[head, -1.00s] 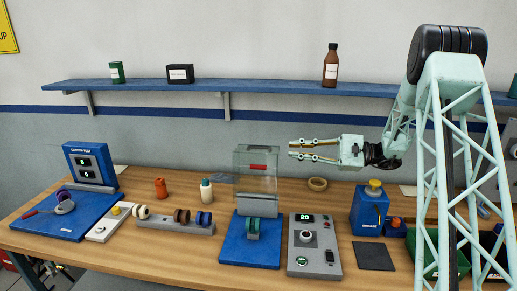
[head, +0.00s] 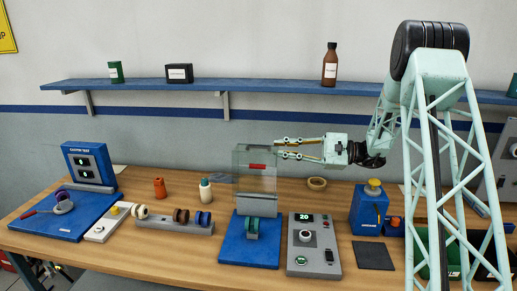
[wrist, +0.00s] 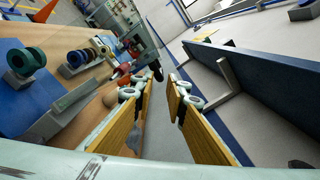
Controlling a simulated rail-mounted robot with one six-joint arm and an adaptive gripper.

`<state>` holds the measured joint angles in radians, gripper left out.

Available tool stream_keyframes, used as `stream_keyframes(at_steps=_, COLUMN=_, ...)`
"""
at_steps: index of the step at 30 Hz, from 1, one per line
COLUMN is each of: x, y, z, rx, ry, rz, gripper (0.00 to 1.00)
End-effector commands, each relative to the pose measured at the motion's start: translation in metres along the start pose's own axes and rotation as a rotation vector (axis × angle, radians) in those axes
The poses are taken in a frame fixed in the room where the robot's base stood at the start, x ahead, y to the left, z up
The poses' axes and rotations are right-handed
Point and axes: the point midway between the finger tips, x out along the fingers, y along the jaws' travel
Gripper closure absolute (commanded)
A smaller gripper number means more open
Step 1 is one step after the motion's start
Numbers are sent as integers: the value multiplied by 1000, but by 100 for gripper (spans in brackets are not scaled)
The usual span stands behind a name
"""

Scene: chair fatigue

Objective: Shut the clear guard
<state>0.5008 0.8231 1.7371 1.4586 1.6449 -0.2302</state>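My gripper (head: 278,148) reaches in from the right, fingers spread and pointing left. In the head view its tips meet the guard's upper right edge; I cannot tell whether they touch it. The wrist view shows the two yellow-padded fingers (wrist: 162,82) apart, with nothing clearly held between them.
A grey control box (head: 313,258) showing 20 stands right of the station. A tape roll (head: 317,183) lies behind it, and a blue dispenser (head: 368,210) stands further right. Bottles and a wheel rack (head: 172,226) are to the left. A blue shelf (head: 270,87) runs along the wall.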

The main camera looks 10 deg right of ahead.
Motion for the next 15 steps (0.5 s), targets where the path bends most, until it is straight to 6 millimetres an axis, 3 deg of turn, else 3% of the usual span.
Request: stream_keyframes(at_steps=15, x=65, y=1, z=0, rx=0, ry=0, rz=1, gripper=86)
